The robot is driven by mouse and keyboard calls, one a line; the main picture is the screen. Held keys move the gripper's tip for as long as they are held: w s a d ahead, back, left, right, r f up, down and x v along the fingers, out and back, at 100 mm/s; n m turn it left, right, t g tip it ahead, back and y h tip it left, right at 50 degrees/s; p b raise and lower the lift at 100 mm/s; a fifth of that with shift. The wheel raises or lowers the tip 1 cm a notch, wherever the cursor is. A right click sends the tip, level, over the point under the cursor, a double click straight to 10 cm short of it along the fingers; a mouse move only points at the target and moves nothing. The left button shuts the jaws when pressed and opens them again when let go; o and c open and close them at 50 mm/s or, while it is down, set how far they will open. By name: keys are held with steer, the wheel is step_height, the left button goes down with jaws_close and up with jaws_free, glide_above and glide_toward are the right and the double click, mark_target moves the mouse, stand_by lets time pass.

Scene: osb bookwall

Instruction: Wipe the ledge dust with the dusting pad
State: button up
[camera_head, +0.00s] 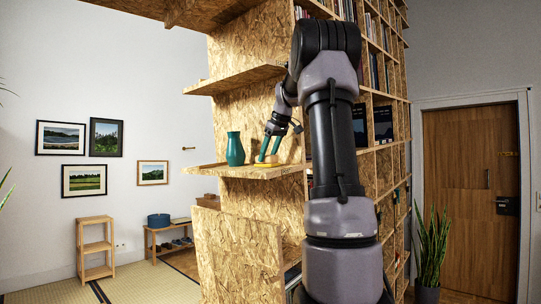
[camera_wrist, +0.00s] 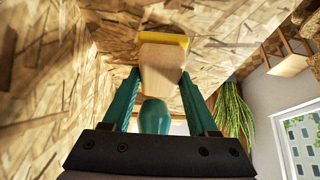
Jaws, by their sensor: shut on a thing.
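The dusting pad has a pale wooden grip and a yellow underside. In the head view the yellow pad (camera_head: 264,165) rests on or just above the ledge (camera_head: 215,169), a chipboard shelf. My gripper (camera_head: 268,156) has teal fingers and is shut on the pad's grip. In the wrist view the wooden grip (camera_wrist: 160,68) sits between my fingertips (camera_wrist: 160,74), with the yellow edge against the chipboard surface (camera_wrist: 112,18). I cannot make out the dust clearly in either view.
A teal vase (camera_head: 235,149) stands on the ledge just left of my gripper; it also shows in the wrist view (camera_wrist: 154,116). Another chipboard shelf (camera_head: 234,79) juts out above. The tall bookwall (camera_head: 385,137) is at the right. A plant (camera_head: 431,246) stands by the door.

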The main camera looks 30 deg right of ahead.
steer(key=shift+s+a+f, duration=0.2)
steer(key=shift+s+a, duration=0.1)
steer(key=shift+a, duration=0.5)
steer(key=shift+s+a+f, duration=0.15)
steer(key=shift+s+a, duration=0.1)
steer(key=shift+a, duration=0.5)
steer(key=shift+s+a+f, duration=0.1)
steer(key=shift+s+a, duration=0.2)
steer(key=shift+a, duration=0.45)
steer(key=shift+s+a+f, duration=0.1)
steer(key=shift+s+a, duration=0.15)
steer(key=shift+a, duration=0.45)
steer(key=shift+w+a+r, duration=0.2)
steer(key=shift+w+a, duration=0.05)
steer(key=shift+w, duration=0.5)
steer(key=shift+w+d+r, duration=0.1)
steer(key=shift+w+d, duration=0.3)
steer(key=shift+d, duration=0.6)
steer(key=shift+w+d+r, duration=0.1)
steer(key=shift+w+d, duration=0.3)
steer(key=shift+d, duration=0.65)
steer(key=shift+w+d+r, duration=0.1)
steer(key=shift+w+d, duration=0.3)
steer(key=shift+d, duration=0.6)
steer(key=shift+w+d+r, duration=0.2)
steer(key=shift+w+d, duration=0.05)
steer(key=shift+d, duration=0.5)
steer(key=shift+w+d+r, duration=0.15)
steer(key=shift+w+d, duration=0.1)
steer(key=shift+d, duration=0.5)
